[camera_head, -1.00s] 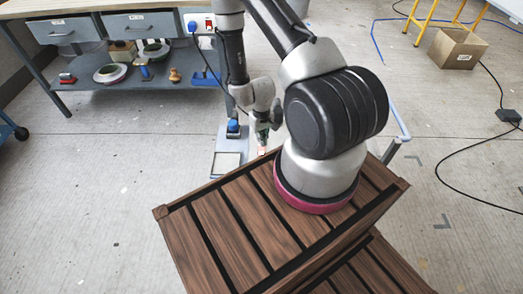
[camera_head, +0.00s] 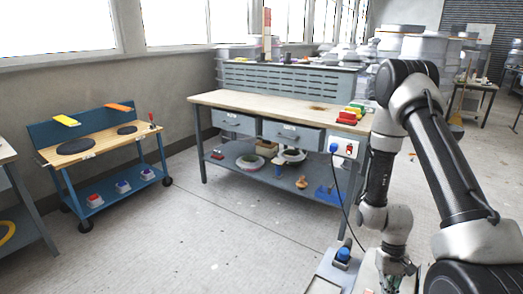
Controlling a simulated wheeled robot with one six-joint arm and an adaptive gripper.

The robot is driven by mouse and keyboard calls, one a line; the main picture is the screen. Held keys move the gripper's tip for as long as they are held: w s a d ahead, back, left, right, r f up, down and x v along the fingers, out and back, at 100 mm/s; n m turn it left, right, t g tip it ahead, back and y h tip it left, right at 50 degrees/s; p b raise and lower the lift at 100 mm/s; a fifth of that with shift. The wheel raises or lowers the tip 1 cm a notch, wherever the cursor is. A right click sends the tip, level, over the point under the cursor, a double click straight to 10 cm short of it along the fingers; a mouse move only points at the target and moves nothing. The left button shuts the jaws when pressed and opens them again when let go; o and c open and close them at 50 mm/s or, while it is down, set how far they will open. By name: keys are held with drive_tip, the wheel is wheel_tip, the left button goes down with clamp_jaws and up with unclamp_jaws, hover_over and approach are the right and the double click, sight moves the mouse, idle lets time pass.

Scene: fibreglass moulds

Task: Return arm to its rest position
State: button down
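My arm stands at the right side of the view, folded with its elbow at the top and its wrist hanging down. My gripper (camera_head: 394,276) points downward at the bottom edge of the picture, in front of the workbench. Its fingers are small and partly cut off by the frame, so I cannot tell whether they are open or shut or hold anything.
A wooden-topped workbench (camera_head: 262,106) with drawers and a lower shelf stands ahead, bearing coloured blocks (camera_head: 350,114) at its right end. A blue wheeled cart (camera_head: 104,148) is at the left. A blue button box (camera_head: 343,254) sits near my gripper. The floor (camera_head: 215,235) between is clear.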

drive_tip(key=s+r+t, duration=0.2)
drive_tip(key=r+t, duration=0.1)
drive_tip(key=r, duration=1.2)
drive_tip(key=s+a+r+t, duration=0.1)
drive_tip(key=s+r+t, duration=0.1)
drive_tip(key=r, duration=1.3)
drive_tip(key=s+a+r+t, duration=0.1)
drive_tip(key=s+r+t, duration=0.2)
drive_tip(key=r, duration=1.2)
drive_tip(key=shift+r+n+t, duration=0.3)
drive_tip(key=shift+n+t, duration=0.1)
drive_tip(key=shift+t, duration=0.1)
